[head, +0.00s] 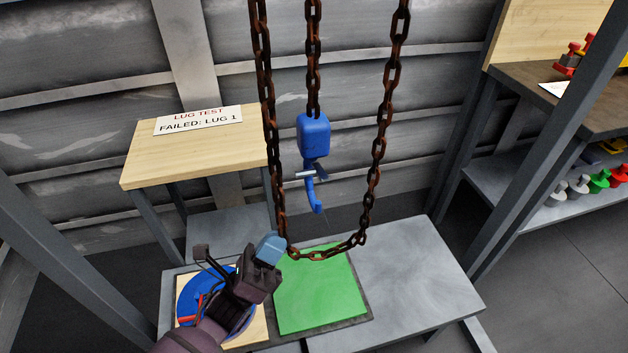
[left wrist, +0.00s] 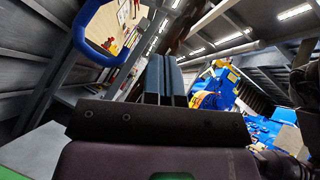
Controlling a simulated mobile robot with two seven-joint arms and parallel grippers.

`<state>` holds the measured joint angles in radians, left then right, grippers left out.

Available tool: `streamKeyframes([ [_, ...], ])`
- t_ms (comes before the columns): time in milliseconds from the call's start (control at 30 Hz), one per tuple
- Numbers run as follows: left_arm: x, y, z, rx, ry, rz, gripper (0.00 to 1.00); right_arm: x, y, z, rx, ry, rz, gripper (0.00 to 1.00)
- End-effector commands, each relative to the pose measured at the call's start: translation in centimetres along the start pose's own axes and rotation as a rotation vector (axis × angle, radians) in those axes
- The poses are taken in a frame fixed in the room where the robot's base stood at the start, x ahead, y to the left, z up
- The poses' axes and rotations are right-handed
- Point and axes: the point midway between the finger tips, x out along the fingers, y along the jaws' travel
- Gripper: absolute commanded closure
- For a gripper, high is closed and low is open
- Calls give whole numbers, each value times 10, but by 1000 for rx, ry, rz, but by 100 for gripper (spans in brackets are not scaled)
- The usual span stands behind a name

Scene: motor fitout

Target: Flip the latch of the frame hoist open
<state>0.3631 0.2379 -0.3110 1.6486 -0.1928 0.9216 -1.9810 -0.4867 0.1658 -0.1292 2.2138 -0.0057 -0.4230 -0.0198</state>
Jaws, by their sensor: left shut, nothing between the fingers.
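The frame hoist's blue hook block (head: 314,133) hangs from a rusty chain in the middle of the head view. Below it is the blue hook (head: 315,195), with a small grey latch piece (head: 306,174) across its upper part. Whether the latch stands open or closed is too small to tell. My left gripper (head: 271,247) is below and left of the hook, apart from it, with its blue-grey fingers shut and empty. The fingers (left wrist: 165,78) also show in the left wrist view, with the blue hook (left wrist: 103,35) at upper left. My right gripper is not seen.
A loop of rusty chain (head: 376,165) hangs around the hook and dips close beside my left fingers. Below is a grey table (head: 420,275) with a green mat (head: 320,290) and a round blue item (head: 187,304). A wooden stand (head: 150,170) bears a "LUG TEST" sign (head: 198,120).

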Motion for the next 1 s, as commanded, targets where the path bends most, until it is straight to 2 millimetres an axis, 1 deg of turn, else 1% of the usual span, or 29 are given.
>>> streamKeyframes([
  [33,-12,0,-12,36,30,-10,100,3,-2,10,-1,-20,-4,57],
  [100,-16,-4,-18,83,58,-31,100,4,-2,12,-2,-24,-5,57],
  [167,-17,-6,-20,108,72,-44,100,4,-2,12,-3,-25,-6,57],
  [267,-13,-8,-21,126,79,-56,100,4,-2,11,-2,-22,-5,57],
  [367,-2,-9,-20,126,76,-60,100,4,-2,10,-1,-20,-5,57],
  [467,13,-10,-21,125,75,-62,100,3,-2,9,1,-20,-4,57],
  [900,89,-14,-27,123,76,-58,100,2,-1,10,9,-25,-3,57],
  [1000,98,-15,-15,125,77,-58,100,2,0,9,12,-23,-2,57],
])
